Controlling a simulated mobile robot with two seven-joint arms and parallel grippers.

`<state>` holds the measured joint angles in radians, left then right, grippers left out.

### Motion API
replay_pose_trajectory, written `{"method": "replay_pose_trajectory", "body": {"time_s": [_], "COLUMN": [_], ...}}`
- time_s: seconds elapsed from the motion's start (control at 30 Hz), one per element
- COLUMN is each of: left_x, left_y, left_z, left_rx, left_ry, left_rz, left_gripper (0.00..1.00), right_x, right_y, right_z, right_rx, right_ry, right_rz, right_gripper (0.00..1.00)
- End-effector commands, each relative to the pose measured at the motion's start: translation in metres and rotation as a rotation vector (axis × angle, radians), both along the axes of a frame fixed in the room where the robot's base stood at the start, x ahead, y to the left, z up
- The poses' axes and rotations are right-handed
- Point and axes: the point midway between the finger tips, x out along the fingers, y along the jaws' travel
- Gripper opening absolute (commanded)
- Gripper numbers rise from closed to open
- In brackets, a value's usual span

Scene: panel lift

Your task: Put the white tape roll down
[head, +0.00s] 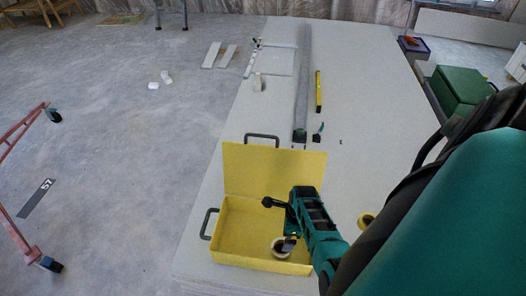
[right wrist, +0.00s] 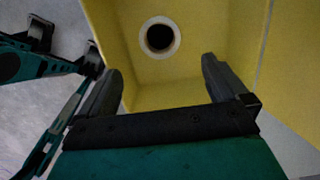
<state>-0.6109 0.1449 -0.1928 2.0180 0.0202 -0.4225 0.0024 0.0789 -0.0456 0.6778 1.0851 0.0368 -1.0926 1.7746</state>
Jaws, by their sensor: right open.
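The white tape roll (head: 281,247) lies in the open yellow toolbox (head: 232,240), near its right front part. In the right wrist view the roll (right wrist: 160,38) lies flat on the yellow floor of the box (right wrist: 185,68), its dark hole facing up. My right gripper (head: 279,223) is above the box, coming in from the right. In the right wrist view its two black fingers (right wrist: 160,85) are spread apart with nothing between them, and the roll is beyond the tips, clear of both. In the head view the gripper partly covers the roll.
The box's lid (head: 275,170) stands up at its far side. A yellow level (head: 319,92) and a long grey bar (head: 303,80) lie farther back on the pale panel (head: 365,110).

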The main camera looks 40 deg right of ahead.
Motion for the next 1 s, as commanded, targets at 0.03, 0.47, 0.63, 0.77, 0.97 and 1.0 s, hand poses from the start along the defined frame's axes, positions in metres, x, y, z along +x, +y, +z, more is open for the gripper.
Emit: {"method": "replay_pose_trajectory", "body": {"time_s": [0.03,0.47,0.63,0.77,0.97,1.0], "left_x": [0.0,0.002,0.003,0.004,0.004,0.004], "left_y": [0.0,-0.001,-0.002,-0.002,-0.002,-0.002], "left_z": [-0.001,0.002,0.004,0.005,0.005,0.005], "left_rx": [-0.001,-0.002,-0.002,0.0,0.001,0.001], "left_ry": [0.001,-0.004,-0.009,-0.01,-0.011,-0.011], "left_rz": [0.002,0.0,-0.005,-0.007,-0.008,-0.008], "left_gripper": [0.43,0.43,0.43,0.43,0.43,0.43], "right_x": [0.0,0.031,0.04,0.033,0.015,0.013], "right_y": [-0.001,-0.008,0.059,0.123,0.188,0.194], "right_z": [0.0,0.069,0.114,0.15,0.192,0.197], "right_rx": [-0.007,-0.559,-0.828,-1.026,-1.251,-1.276], "right_ry": [-0.003,-0.236,-0.373,-0.496,-0.635,-0.649], "right_rz": [0.009,1.111,1.685,2.028,2.294,2.316], "right_gripper": [1.0,1.0,1.0,1.0,1.0,1.0]}}
